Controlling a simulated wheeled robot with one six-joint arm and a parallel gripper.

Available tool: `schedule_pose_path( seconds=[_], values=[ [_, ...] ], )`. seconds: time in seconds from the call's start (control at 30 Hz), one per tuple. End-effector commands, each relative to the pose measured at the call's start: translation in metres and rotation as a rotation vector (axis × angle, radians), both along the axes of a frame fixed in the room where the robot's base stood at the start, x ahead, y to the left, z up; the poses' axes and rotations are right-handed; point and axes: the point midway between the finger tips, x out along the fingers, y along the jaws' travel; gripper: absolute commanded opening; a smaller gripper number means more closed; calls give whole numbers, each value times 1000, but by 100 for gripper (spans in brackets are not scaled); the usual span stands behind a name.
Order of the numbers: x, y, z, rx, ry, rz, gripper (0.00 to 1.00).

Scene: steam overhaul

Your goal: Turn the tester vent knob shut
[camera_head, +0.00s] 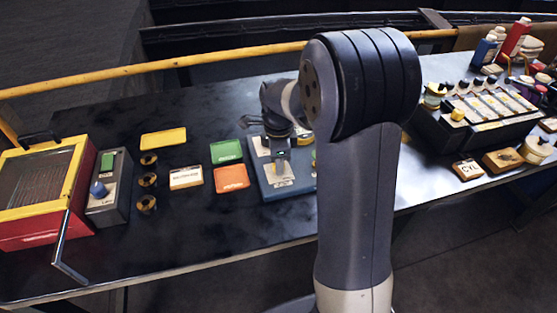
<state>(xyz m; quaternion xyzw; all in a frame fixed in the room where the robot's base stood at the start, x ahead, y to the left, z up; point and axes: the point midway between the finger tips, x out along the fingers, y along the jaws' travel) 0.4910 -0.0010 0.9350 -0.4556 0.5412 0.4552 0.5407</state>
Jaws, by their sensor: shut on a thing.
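The tester (268,192) is a blue base with pale labelled plates, on the dark bench near the middle. My gripper (281,166) points down over its plates and is shut at the tester vent knob. The knob itself is hidden by the jaws, so its turn angle cannot be read. My large grey arm link covers the right part of the tester.
Left of the tester lie green (226,151), orange (231,177) and yellow (164,138) trays and a white labelled block (186,177). A grey box with a blue knob (98,189) stands beside a red-yellow case (42,190). A labelled rack (483,112) stands right. The front bench strip is clear.

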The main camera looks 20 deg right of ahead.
Motion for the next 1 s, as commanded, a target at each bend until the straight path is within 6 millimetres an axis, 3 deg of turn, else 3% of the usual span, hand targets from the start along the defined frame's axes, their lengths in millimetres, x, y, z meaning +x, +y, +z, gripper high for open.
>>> schedule_pose_path(
  seconds=[0.27,0.3,0.57,0.83,1.0],
  values=[
    [1,0,1,1,-2,-2,8],
    [1,0,1,1,-2,-2,31],
    [0,0,0,1,-1,-1,52],
    [0,0,2,1,-1,-1,52],
    [1,0,22,1,-5,-1,52]
  ],
)
